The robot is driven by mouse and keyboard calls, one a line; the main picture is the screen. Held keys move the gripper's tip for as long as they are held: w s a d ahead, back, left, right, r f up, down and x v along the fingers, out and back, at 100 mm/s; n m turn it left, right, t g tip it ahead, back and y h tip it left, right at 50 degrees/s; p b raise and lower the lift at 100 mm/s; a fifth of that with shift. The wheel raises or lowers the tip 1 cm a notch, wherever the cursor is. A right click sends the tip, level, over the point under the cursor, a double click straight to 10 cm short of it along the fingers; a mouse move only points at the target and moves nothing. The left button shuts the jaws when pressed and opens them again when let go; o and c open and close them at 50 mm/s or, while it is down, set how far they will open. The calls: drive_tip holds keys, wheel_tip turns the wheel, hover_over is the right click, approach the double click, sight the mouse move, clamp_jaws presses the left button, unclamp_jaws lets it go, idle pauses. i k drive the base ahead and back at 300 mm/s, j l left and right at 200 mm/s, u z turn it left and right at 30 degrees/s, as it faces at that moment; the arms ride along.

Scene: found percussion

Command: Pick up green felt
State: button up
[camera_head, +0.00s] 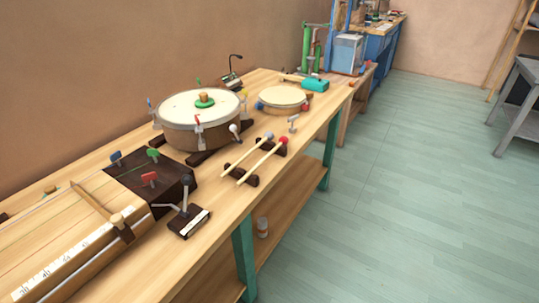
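A round green piece (204,103), which may be the green felt, lies on the pale head of the large drum (180,103), with a small tan knob (204,96) on top of it. A second small green piece (153,153) stands on the dark block (165,183) at the left, beside a red piece (149,179) and a blue piece (116,158). I cannot tell for certain which green piece is felt. My gripper is not in view.
Two mallets (258,160) lie on dark rests at the bench's front edge. A small drum (284,98), a teal object (316,85) and a dark stand (188,219) are also on the wooden bench (222,205). The floor (400,190) to the right is clear.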

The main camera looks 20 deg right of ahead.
sight(204, 102)
drive_tip(key=i+l, duration=0.2)
drive_tip(key=i, duration=0.25)
drive_tip(key=i+l+u, duration=0.1)
drive_tip(key=i, duration=0.4)
drive_tip(key=i+l, duration=0.6)
drive_tip(key=i, duration=0.3)
drive_tip(key=j+u, duration=0.05)
